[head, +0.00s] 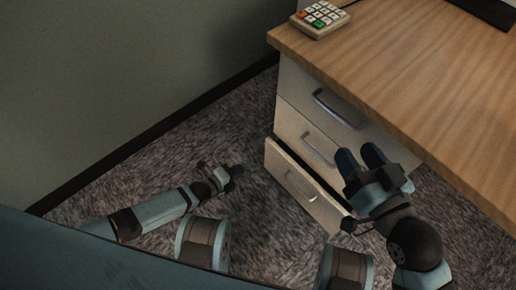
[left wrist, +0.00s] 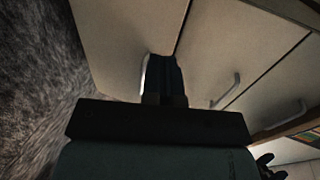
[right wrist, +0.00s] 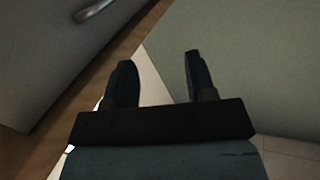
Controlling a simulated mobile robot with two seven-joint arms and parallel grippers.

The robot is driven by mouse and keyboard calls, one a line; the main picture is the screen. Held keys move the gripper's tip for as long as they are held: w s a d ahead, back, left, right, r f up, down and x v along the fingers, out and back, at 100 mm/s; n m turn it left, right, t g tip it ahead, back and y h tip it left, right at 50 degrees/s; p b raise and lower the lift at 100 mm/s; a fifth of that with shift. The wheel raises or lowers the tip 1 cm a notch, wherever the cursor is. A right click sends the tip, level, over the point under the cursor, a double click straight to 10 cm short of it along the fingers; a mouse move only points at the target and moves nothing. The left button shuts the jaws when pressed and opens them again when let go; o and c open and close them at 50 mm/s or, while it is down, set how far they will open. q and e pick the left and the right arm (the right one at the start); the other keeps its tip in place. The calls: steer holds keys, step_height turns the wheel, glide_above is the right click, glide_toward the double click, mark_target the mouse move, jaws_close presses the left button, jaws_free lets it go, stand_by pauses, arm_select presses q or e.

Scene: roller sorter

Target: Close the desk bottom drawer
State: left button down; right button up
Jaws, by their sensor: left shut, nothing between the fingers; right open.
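The desk's bottom drawer (head: 283,168) is partly pulled out, with a dark gap behind the top of its front. Its front (left wrist: 112,35) also fills the left part of the left wrist view. Its metal handle (head: 300,186) is partly hidden there behind my fingers. My left gripper (head: 238,171) is shut and empty, left of the drawer front, with carpet showing between them in the head view. In the left wrist view the closed fingers (left wrist: 163,65) point toward the front beside the handle. My right gripper (head: 360,156) is open and empty, above the drawer's right side.
The middle drawer (head: 295,126) and top drawer (head: 297,88) look shut. A keypad device (head: 320,18) sits on the wooden desktop (head: 420,70). A green-grey wall (head: 120,80) is at the left. Carpet (head: 255,215) before the drawers is clear apart from my arms.

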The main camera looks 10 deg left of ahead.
mark_target(272, 147)
arm_select(q)
steer(key=b+x, duration=0.6)
steer(key=x, duration=0.6)
steer(key=shift+w+d+r+b, duration=0.1)
steer(key=shift+w+d+b, duration=0.15)
steer(key=shift+b, duration=0.1)
steer(key=shift+w+d+r, duration=0.2)
steer(key=shift+w+d, duration=0.15)
steer(key=shift+w, duration=0.15)
arm_select(e)
steer(key=shift+w+d+f+n+t+y, duration=0.1)
steer(key=shift+w+d+n+t+y, duration=0.1)
steer(key=shift+w+d+n+t, duration=0.4)
steer(key=shift+w+d+r+n+y, duration=0.1)
steer(key=shift+w+n+y, duration=0.2)
steer(key=shift+n, duration=0.55)
steer(key=shift+w+d+f+n+t+y, duration=0.1)
steer(key=shift+w+d+n+t, duration=0.2)
steer(key=shift+w+n, duration=0.35)
steer(key=shift+s, duration=0.15)
arm_select(q)
steer(key=w+d, duration=0.2)
steer(key=w, duration=0.1)
steer(key=shift+w+d, duration=0.25)
steer(key=shift+d, duration=0.05)
steer(key=shift+w+r, duration=0.15)
steer(key=shift+w, duration=0.05)
arm_select(e)
steer(key=shift+s+a, duration=0.1)
